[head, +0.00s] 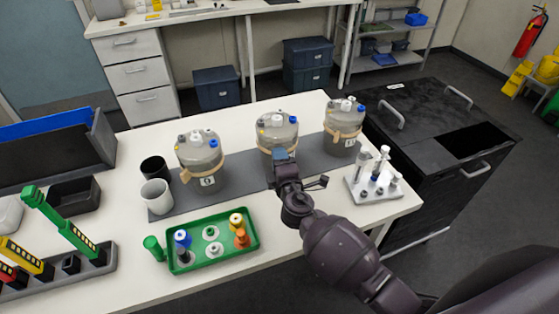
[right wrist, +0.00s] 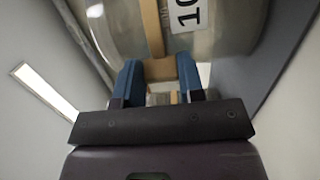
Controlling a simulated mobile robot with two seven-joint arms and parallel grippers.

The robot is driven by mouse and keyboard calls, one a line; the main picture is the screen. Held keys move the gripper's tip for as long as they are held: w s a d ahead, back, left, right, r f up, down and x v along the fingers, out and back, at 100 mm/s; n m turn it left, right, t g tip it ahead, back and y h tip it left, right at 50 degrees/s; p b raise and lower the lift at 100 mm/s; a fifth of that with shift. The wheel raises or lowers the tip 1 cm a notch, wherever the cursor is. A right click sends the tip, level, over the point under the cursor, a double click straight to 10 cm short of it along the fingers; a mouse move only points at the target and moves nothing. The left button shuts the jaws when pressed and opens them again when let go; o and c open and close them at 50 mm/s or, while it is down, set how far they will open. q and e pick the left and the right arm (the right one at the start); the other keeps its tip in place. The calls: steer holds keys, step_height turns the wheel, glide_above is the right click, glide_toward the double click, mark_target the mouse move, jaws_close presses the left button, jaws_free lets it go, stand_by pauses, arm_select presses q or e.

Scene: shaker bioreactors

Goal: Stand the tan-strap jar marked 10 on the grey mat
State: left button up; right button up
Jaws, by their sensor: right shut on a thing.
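The tan-strap jar marked 10 (head: 276,130) is the middle of three grey lidded jars in the head view. Its label and tan strap show close up in the right wrist view (right wrist: 221,28). My right gripper (head: 281,156) is at its near side, and its blue fingers (right wrist: 160,82) are shut on the jar's strap tab. The jar looks upright over the grey mat (head: 238,179); its base is hidden behind my gripper, so I cannot tell whether it touches. My left gripper is not in view.
Similar strapped jars stand on the mat at left (head: 203,160) and right (head: 343,127). Two cups, one white (head: 156,196) and one black, stand at the left end. A green tray (head: 212,262) with bottles and a white pipette stand (head: 374,190) are nearer the front edge.

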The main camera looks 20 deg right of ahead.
steer(key=shift+f, duration=0.15)
steer(key=o, duration=0.9)
steer(key=shift+o, duration=0.4)
steer(key=shift+r, duration=0.25)
steer(key=s+b, duration=0.1)
steer(key=s, duration=1.1)
steer(key=shift+a, duration=0.45)
steer(key=shift+f, duration=0.1)
